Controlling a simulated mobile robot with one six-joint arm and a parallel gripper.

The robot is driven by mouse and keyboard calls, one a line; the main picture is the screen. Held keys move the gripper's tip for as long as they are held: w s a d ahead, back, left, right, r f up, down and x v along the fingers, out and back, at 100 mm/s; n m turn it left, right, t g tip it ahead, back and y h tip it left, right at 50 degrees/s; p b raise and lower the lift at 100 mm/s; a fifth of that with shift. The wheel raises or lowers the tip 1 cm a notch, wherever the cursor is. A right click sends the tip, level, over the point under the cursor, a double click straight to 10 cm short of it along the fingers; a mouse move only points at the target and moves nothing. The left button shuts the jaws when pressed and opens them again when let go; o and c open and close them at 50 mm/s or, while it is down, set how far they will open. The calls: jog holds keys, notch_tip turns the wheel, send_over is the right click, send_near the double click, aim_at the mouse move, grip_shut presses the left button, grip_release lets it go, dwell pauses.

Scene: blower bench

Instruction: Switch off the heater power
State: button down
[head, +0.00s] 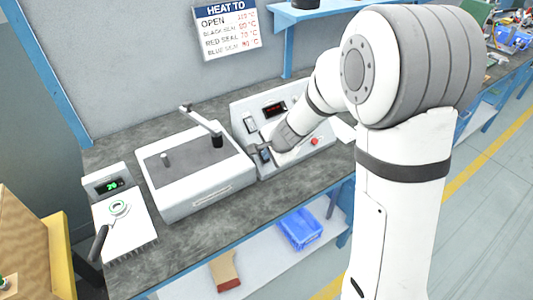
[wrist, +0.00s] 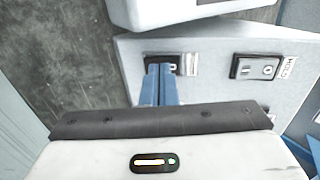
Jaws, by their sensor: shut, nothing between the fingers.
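The sloped grey control panel (head: 304,153) stands on the bench, with a red-lit display (head: 275,109) and a red button (head: 314,141). My gripper (head: 262,151) is at the panel's lower left. In the wrist view its blue fingers (wrist: 160,82) are together and empty, their tips at a black rocker switch (wrist: 172,60) and partly covering it. I cannot tell whether they touch it or which way it is set. A second rocker switch (wrist: 254,67) is to the right, apart from the fingers. I cannot read the label beside the covered switch.
A grey box with a lever arm (head: 195,181) stands left of the panel. Further left is a white unit with a green display (head: 108,186). A wall sign (head: 227,27) lists temperatures. A blue bin (head: 299,228) sits on the lower shelf. Bare bench top (head: 235,240) shows in front.

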jog(key=w+a+r+p+v, duration=0.1)
jog(key=p+v, duration=0.4)
jog(key=v, duration=0.8)
jog(key=shift+d+r+p, duration=0.15)
jog(key=shift+r+p, duration=0.1)
jog(key=shift+p, duration=0.15)
jog(key=s+d+r+n+h, duration=0.1)
jog(key=s+d+r+n, duration=0.1)
jog(key=s, duration=0.5)
jog(key=s+d+r+n+g+h, duration=0.1)
jog(key=s+d+n, duration=0.4)
jog(key=s+d, duration=0.1)
jog(key=s+d+r+n+g+h, duration=0.1)
jog(key=s+d+n, duration=0.3)
jog(key=s, duration=0.4)
jog(key=shift+s+r+h, duration=0.2)
jog(key=shift+r+h, duration=0.1)
jog(key=shift+r, duration=0.5)
jog(key=shift+d, duration=0.1)
